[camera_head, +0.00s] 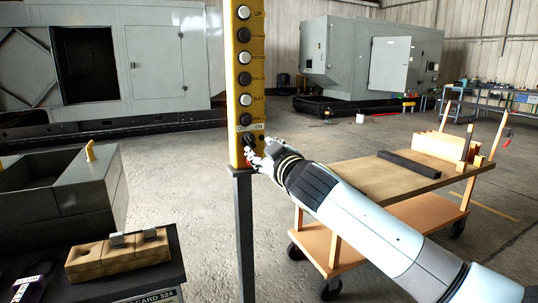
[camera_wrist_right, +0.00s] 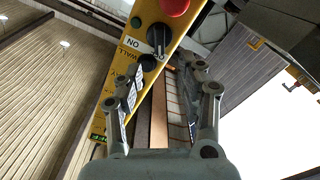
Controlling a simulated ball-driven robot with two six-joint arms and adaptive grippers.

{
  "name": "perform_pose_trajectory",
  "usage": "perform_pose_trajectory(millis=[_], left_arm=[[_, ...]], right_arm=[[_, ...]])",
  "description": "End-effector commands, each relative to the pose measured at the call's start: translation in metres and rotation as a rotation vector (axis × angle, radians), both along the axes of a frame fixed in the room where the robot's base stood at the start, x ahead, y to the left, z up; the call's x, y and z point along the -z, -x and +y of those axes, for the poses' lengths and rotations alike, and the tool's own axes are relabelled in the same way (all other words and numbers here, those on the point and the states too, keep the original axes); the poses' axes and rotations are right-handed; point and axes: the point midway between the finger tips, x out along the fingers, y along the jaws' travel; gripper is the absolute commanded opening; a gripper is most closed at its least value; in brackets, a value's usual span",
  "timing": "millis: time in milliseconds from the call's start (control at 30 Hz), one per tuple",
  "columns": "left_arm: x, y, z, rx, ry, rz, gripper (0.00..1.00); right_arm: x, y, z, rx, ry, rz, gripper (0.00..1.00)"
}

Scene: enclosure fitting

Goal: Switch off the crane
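The crane control box (camera_head: 245,60) is a tall yellow panel on a dark post, with white and black buttons marked UP, BAY, WALL and others. At its lower end is a black rotary switch (camera_head: 249,138) under OFF and ON labels. My right gripper (camera_head: 259,158) is at the switch, its fingers just below and in front of it. In the right wrist view the switch (camera_wrist_right: 158,39) lies beyond the gap between the spread fingers (camera_wrist_right: 165,75), with a red button (camera_wrist_right: 174,6) beside it. I cannot tell whether a finger touches the switch, or which label it points to. My left gripper is not in view.
A wooden cart (camera_head: 385,178) with a dark bar on top stands right of the post, behind my right arm. A dark table (camera_head: 150,280) with a wooden block (camera_head: 118,256) is at lower left. Large grey enclosures (camera_head: 345,60) stand behind; open concrete floor lies between.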

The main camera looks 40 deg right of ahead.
Motion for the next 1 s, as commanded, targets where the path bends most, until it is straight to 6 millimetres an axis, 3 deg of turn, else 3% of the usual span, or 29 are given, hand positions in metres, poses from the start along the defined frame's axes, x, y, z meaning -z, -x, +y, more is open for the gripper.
perform_pose_trajectory(millis=[100,267,867,967,1000], left_arm=[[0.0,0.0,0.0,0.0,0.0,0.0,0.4],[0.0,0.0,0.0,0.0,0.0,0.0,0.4],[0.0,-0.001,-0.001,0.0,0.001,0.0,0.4],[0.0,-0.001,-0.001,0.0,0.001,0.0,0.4],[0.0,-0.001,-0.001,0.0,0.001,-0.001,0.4]], right_arm=[[0.0,0.021,0.005,0.0,0.002,0.002,0.38],[0.0,0.036,0.008,0.0,0.001,0.0,0.38],[0.001,0.038,0.009,0.0,-0.001,0.002,0.38],[0.019,0.045,0.012,0.003,-0.016,0.031,0.38],[0.034,0.048,0.011,0.01,-0.025,0.059,0.38]])
